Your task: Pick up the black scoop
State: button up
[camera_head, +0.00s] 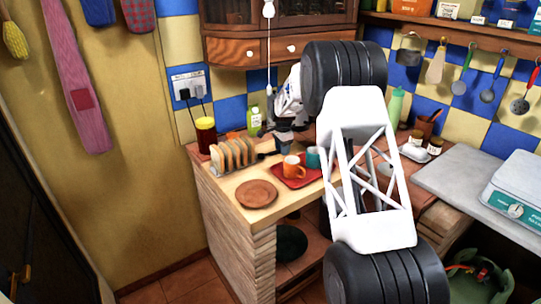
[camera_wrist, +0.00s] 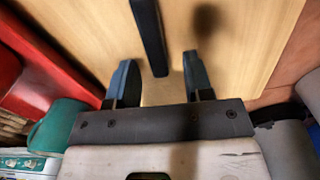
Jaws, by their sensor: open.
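A long, narrow black piece (camera_wrist: 147,30), which looks like the handle of the black scoop, lies on the light wooden counter in the wrist view. It runs from the top edge down to between my fingers. My gripper (camera_wrist: 158,62) is open, with one blue finger on each side of the black piece and gaps on both sides. No contact shows. The scoop's far end is out of the wrist view. In the head view my gripper (camera_head: 284,139) is over the back of the counter, behind the red tray, and the scoop is hard to make out there.
The red tray (camera_head: 283,181) holds an orange mug (camera_head: 291,166) and a teal mug (camera_head: 313,157). A toast rack (camera_head: 234,156) stands left of my gripper, with a green bottle (camera_head: 254,121) behind. A brown plate (camera_head: 257,194) lies at the front.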

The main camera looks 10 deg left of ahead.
jog(key=shift+c, duration=0.3)
grip_shut()
jog(key=shift+r, duration=0.1)
jog(key=shift+d+r, duration=0.15)
jog(key=shift+r, duration=0.15)
notch_tip(320, 180, up, 11)
jog(key=d, duration=1.9)
jog(key=shift+d+f, duration=0.15)
jog(key=shift+d, duration=0.2)
